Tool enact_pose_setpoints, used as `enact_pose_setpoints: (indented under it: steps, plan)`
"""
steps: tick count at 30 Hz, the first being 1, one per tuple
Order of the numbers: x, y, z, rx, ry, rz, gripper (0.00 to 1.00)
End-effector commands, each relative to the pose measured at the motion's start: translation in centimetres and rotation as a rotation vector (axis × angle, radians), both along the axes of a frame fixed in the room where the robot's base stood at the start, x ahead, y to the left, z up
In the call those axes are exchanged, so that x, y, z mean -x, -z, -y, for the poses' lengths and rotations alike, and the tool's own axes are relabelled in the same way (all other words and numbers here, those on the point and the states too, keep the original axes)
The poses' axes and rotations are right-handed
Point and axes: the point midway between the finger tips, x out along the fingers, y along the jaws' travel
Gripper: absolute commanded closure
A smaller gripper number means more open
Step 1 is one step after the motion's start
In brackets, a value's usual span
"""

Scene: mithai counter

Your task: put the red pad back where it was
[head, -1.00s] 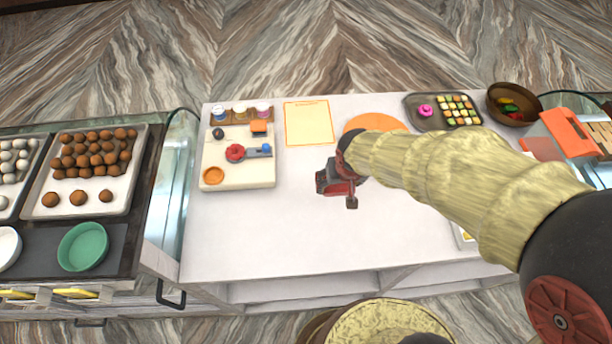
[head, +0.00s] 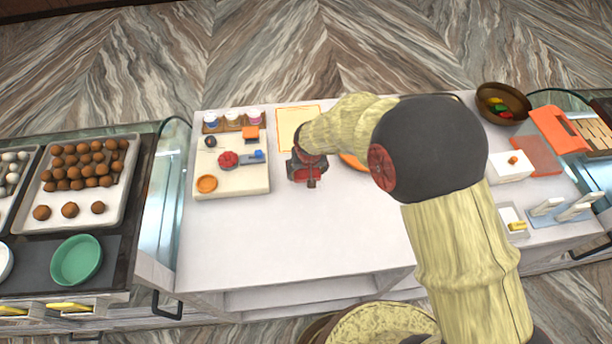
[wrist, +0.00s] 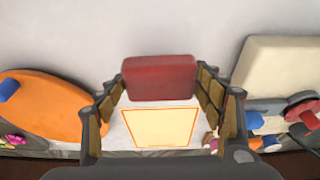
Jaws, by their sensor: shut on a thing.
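My gripper (head: 307,172) is shut on the red pad (wrist: 160,77) and holds it over the white counter. In the wrist view the pad is a dark red block with rounded edges, lying across between the two fingers. In the head view the pad is mostly covered by the gripper, with only some red showing. A cream sheet with an orange border (head: 296,120) lies just behind the gripper; it also shows below the pad in the wrist view (wrist: 158,127). The pad's height above the counter cannot be told.
A cream board (head: 240,183) with a red round piece, a blue piece and an orange dish stands left of the gripper. An orange disc (head: 352,161) lies to the right, partly behind my arm. A brown bowl (head: 503,100) is at the far right. The front middle counter is clear.

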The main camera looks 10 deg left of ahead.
Motion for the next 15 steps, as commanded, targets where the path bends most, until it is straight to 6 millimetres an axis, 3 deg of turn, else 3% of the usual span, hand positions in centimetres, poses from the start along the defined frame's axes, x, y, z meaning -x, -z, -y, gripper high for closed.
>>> enact_pose_setpoints:
  steps: [10,15]
  plan:
    - [-0.4,3.5,-0.3,0.002,-0.001,-0.003,0.56]
    - [-0.5,3.7,-0.4,0.0,0.0,0.0,0.56]
